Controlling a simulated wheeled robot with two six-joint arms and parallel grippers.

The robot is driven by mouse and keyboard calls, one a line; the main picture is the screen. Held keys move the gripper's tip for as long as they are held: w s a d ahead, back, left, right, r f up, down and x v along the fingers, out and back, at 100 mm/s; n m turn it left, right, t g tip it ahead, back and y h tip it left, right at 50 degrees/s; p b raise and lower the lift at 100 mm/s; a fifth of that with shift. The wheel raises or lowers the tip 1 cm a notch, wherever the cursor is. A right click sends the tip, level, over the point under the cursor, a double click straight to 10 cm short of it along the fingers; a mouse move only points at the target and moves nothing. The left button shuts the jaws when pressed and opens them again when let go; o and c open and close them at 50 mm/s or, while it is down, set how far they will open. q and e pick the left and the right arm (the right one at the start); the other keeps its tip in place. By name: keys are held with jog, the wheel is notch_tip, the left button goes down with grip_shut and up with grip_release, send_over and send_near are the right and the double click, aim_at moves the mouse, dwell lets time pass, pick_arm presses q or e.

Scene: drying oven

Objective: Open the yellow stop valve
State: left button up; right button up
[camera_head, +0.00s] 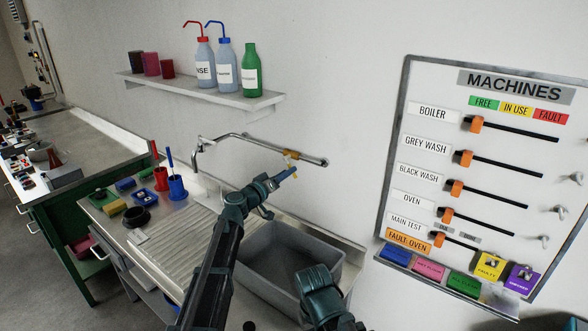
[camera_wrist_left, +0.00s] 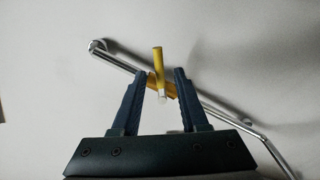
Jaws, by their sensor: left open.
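The yellow stop valve (camera_head: 291,154) sits on a thin chrome pipe (camera_head: 240,138) at the wall above the sink. In the left wrist view its yellow lever (camera_wrist_left: 157,62) stands nearly upright, crossing the slanted pipe, with a pale lower end. My left gripper (camera_head: 289,171) is at the valve in the head view. In the wrist view its two dark blue fingers (camera_wrist_left: 160,80) are apart, one on each side of the lever, with visible gaps. My right gripper's fingers do not show; a dark link of mine is at the bottom of the head view.
A grey sink basin (camera_head: 330,258) lies below the pipe, beside a ribbed drainboard (camera_head: 185,240) with cups and small blocks. A shelf (camera_head: 205,92) with bottles hangs above. A MACHINES board (camera_head: 405,135) is on the wall to the right.

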pick_arm(q)
jog(key=v, duration=0.7)
jog(key=shift+s, duration=0.2)
jog(key=shift+w+a, duration=0.1)
